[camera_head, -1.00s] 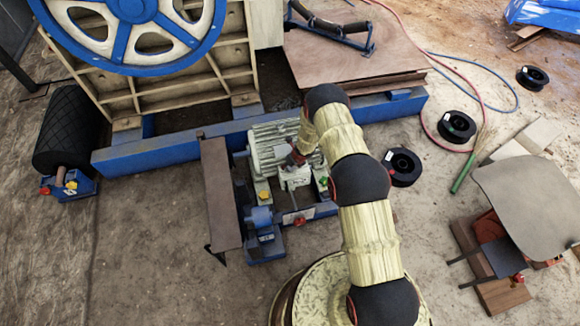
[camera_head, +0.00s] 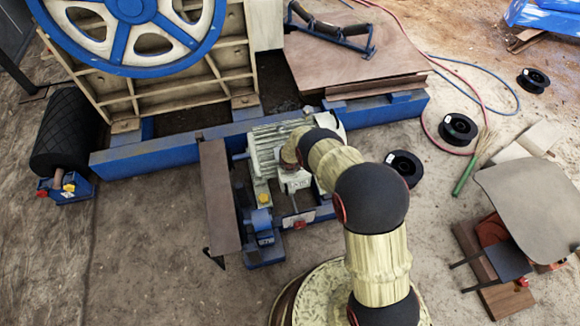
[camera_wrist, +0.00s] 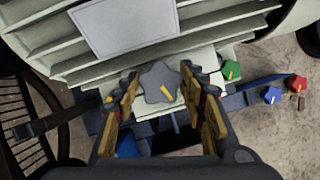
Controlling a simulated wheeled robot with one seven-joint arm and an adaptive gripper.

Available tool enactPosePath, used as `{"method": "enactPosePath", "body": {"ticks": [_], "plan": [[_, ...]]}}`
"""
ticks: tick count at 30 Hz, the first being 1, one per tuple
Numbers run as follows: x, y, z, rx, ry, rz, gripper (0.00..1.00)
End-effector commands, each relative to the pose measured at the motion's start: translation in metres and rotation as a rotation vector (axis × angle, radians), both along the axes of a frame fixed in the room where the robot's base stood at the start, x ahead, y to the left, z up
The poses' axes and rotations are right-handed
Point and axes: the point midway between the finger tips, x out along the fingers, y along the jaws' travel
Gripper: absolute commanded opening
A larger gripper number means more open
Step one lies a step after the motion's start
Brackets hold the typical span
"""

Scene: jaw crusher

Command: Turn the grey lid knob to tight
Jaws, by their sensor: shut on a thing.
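The grey lid knob (camera_wrist: 159,82) is star-shaped with a yellow pointer mark. It sits at the middle of the wrist view, on a pale box against the finned motor housing. My gripper (camera_wrist: 160,86) has one finger on each side of the knob and is shut on it. The yellow mark points down and slightly right in that view. No tight marking is readable. In the head view my wrist covers the gripper and the knob, over the pale motor (camera_head: 268,145).
Right of the grey knob are a green knob (camera_wrist: 230,71), a blue knob (camera_wrist: 271,94) and a red knob (camera_wrist: 298,84). A brown guard plate (camera_head: 219,198) stands left of the motor. A blue beam (camera_head: 150,156) runs behind. Cable reels (camera_head: 405,166) lie to the right.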

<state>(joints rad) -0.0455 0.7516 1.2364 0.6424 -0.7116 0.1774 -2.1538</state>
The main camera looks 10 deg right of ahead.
Motion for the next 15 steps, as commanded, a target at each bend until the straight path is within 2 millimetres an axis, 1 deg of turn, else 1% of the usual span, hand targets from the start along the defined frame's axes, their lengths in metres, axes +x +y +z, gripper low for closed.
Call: {"method": "enactPosePath", "body": {"ticks": [15], "plan": [[0.0014, 0.0012, -0.0001, -0.001, -0.001, -0.48, 0.16]]}}
